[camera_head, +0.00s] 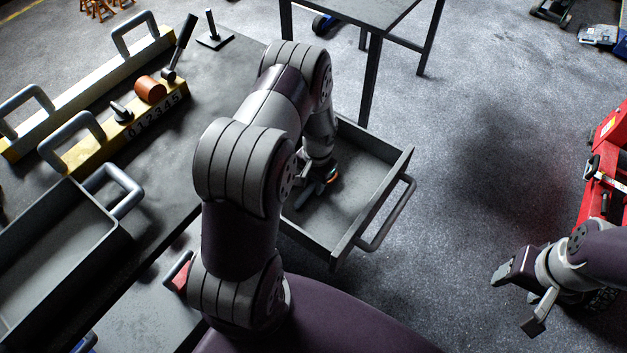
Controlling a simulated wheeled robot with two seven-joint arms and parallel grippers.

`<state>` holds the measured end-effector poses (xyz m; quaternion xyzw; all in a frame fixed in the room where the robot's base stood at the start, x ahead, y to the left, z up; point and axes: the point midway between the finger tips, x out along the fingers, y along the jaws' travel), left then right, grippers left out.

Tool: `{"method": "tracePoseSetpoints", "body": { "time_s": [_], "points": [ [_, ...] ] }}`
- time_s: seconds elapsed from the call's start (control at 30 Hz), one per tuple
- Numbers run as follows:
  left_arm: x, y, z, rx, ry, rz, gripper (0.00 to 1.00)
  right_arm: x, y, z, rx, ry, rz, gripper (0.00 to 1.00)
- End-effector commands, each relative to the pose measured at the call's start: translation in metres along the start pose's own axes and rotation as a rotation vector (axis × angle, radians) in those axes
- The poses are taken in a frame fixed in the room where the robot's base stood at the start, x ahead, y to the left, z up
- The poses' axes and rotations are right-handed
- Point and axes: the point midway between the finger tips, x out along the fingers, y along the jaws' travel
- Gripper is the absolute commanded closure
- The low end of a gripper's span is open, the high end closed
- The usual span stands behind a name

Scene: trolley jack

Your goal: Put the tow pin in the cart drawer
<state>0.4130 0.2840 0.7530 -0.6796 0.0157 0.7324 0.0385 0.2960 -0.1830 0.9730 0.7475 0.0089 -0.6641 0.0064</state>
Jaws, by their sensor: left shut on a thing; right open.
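The cart drawer (346,245) is pulled out from the cart, and its grey tray is open at the top. My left gripper (312,191) reaches down inside the drawer, low near its floor. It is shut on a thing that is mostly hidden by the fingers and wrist. A small orange part (333,174) shows beside the fingers; I cannot tell for sure that it belongs to the tow pin. I cannot tell whether the held thing touches the drawer floor. My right gripper (520,291) is open and empty over the floor at the right.
The cart top (220,75) carries yellow blocks with handles (82,159), an orange-brown cylinder (150,90), a black lever (181,46) and a grey tray (118,243). A table (372,18) stands beyond the drawer. A red jack (607,150) is at the right.

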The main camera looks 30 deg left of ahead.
Motion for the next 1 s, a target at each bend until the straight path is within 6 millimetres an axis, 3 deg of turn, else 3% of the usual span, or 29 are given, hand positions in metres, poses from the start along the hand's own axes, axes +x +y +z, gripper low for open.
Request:
{"method": "tracePoseSetpoints", "body": {
  "time_s": [0.07, 0.1, 0.17, 0.4, 0.53, 0.8, 1.0],
  "points": [
    [0.004, 0.000, 0.000, 0.000, 0.000, 0.000, 1.00, 0.003, 0.000, 0.000, 0.000, 0.000, 0.000, 0.40],
    [0.003, 0.000, 0.000, 0.000, 0.000, 0.000, 0.56, 0.002, 0.000, 0.000, 0.000, 0.000, 0.000, 0.40],
    [0.002, 0.000, 0.000, 0.000, 0.000, 0.000, 0.40, 0.002, 0.000, 0.000, 0.000, 0.000, 0.000, 0.40],
    [0.002, 0.000, 0.000, 0.000, 0.000, 0.000, 0.40, 0.002, 0.000, 0.000, 0.000, 0.000, 0.000, 0.40],
    [-0.008, 0.000, -0.001, 0.000, 0.003, -0.001, 0.40, -0.001, 0.000, 0.000, 0.000, 0.000, 0.000, 0.40],
    [-0.078, 0.000, -0.001, -0.001, 0.006, -0.002, 0.40, 0.001, 0.000, 0.000, 0.000, 0.000, 0.000, 0.40],
    [-0.113, 0.000, 0.000, 0.000, 0.001, 0.000, 0.40, 0.001, 0.000, 0.000, 0.000, 0.000, 0.000, 0.40]
  ]
}}
